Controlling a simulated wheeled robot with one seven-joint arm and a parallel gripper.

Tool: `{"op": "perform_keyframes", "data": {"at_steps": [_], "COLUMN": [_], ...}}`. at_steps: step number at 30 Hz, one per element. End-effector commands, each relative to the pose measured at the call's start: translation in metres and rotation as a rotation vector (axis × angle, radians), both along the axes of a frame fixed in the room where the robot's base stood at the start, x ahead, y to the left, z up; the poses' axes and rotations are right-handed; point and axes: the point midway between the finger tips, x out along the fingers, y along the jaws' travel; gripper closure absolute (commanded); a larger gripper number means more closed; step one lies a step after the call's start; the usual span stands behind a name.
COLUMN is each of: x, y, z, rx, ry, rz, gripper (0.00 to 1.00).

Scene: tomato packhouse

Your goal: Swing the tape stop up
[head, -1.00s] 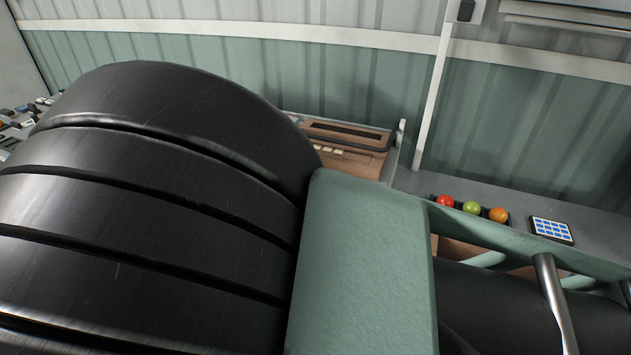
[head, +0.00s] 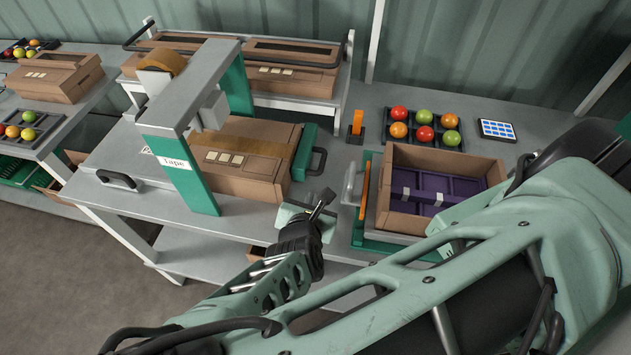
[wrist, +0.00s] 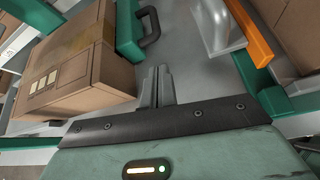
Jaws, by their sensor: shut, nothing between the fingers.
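The tape station is a grey arch with green legs, a white "Tape" sign (head: 175,163) and a brown tape roll (head: 165,62). A closed cardboard box (head: 235,185) with brown tape along its top lies under it. The tape stop (head: 303,155) seems to be the green upright plate with a dark loop handle at the box's right end. It also shows in the wrist view (wrist: 130,30), its handle standing out from it. My gripper (head: 322,203) is shut and empty, in front of the stop and apart from its handle. Its fingers (wrist: 158,85) show over bare grey bench.
An open carton (head: 390,222) with purple dividers stands in a green frame at right. An orange bar and a pale handle (head: 349,182) lie between it and my gripper. A dark tray of tomatoes (head: 447,137) is behind. Closed boxes (head: 290,82) stand on a rear shelf.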

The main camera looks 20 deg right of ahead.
Motion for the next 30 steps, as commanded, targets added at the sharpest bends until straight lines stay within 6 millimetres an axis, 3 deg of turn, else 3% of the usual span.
{"op": "perform_keyframes", "data": {"at_steps": [18, 30], "x": [0.063, 0.069], "y": [-0.040, -0.044], "z": [-0.046, -0.048], "rx": [0.000, 0.000], "ry": [0.000, 0.000], "rz": [-0.005, -0.002], "gripper": [1.00, 1.00]}}
